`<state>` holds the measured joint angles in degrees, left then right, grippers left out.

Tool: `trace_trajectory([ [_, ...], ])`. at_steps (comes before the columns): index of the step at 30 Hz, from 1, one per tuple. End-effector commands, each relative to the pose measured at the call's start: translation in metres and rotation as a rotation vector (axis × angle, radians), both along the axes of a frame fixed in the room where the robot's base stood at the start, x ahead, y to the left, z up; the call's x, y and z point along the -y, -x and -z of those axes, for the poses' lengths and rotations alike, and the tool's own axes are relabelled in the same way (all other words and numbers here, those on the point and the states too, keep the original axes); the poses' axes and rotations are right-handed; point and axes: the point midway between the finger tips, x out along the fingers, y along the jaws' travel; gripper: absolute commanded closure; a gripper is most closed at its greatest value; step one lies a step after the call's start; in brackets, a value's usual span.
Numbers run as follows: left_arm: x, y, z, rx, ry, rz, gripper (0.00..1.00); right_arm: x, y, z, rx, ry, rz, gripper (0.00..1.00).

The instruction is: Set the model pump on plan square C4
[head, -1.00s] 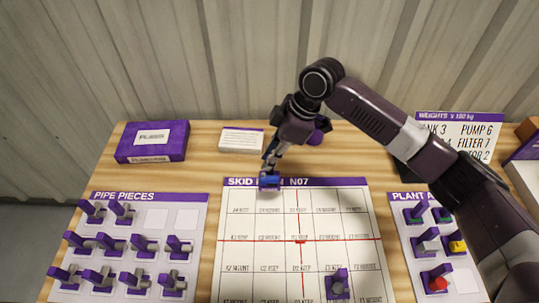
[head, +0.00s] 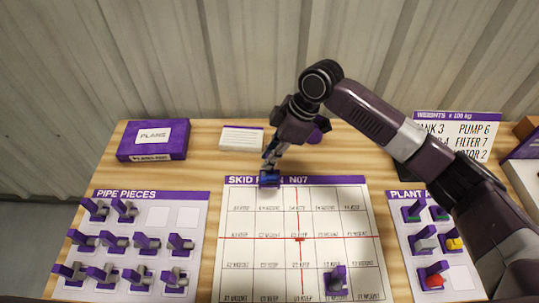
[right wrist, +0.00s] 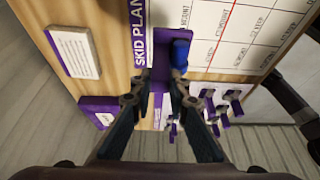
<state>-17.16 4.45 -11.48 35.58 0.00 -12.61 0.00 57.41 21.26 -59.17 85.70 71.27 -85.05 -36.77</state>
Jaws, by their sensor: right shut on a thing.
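My right gripper (head: 270,168) is shut on the model pump (head: 269,181), a blue piece with a purple grip part. It holds the pump at the top edge of the skid plan (head: 351,199), over the second column from the left. In the right wrist view the purple part is between the fingertips (right wrist: 160,80), and the blue body (right wrist: 180,55) shows beyond them. I cannot tell whether the pump touches the board. The square labels are too small to read surely. My left gripper is not in view.
A grey piece on a purple base (head: 336,281) stands low on the plan. The pipe pieces board (head: 187,217) is left, the plant board (head: 407,197) right, partly behind my arm.

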Motion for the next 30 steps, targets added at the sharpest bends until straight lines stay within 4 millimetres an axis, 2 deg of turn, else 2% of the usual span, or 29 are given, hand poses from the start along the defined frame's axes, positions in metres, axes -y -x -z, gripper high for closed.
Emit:
trace_trajectory([
  [30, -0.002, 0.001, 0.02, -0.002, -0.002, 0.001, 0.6, 0.0, 0.0, 0.047, 0.0, -0.001, 0.0, 1.0],
])
